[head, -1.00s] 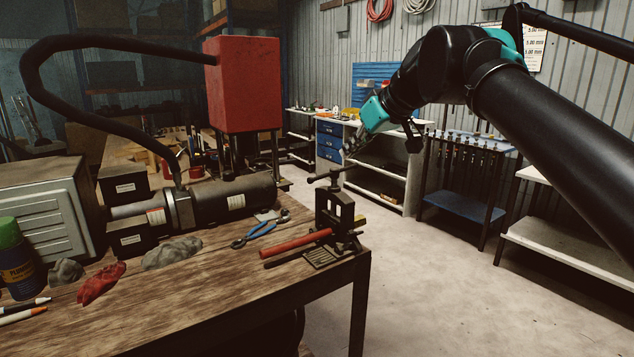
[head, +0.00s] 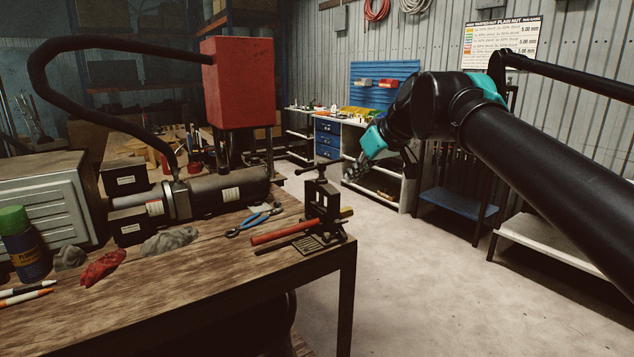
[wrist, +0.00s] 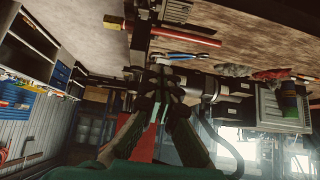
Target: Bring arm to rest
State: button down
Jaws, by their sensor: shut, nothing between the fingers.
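My gripper (head: 358,172) hangs off the end of my black and teal arm, to the right of the workbench (head: 215,290) and above the floor. It is apart from everything around it in the head view. In the wrist view my gripper (wrist: 158,118) has its fingers together with nothing visible held between them. The hose crimper, with a red box (head: 238,82) and a dark cylinder (head: 230,195), stands on the bench with a black hose (head: 85,42) arching over it.
A small vise (head: 322,205) stands at the bench's right corner, beside a red-handled tool (head: 283,232) and blue pliers (head: 252,222). Rags, markers and a spray can (head: 22,245) lie or stand at the left. Shelving tables (head: 455,195) line the right wall. The floor (head: 420,290) between is clear.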

notch_tip(320, 180, down, 12)
jog(key=d+m+h, duration=0.1)
jog(key=d, duration=0.1)
jog(key=s+d+f+m+g+h, duration=0.1)
jog(key=s+f, duration=0.3)
jog(key=f, duration=0.4)
jog(key=s+d+f+m+g+h, duration=0.1)
jog(key=s+d+f+m, duration=0.1)
jog(key=f, duration=0.7)
jog(key=s+d+f+m+g+h, duration=0.1)
jog(key=s+d+f+m, duration=0.1)
jog(key=s+d+f, duration=0.3)
notch_tip(320, 180, down, 4)
jog(key=shift+s+d+f+h, duration=0.2)
jog(key=shift+s+f+h, duration=0.05)
jog(key=shift+s+h, duration=0.05)
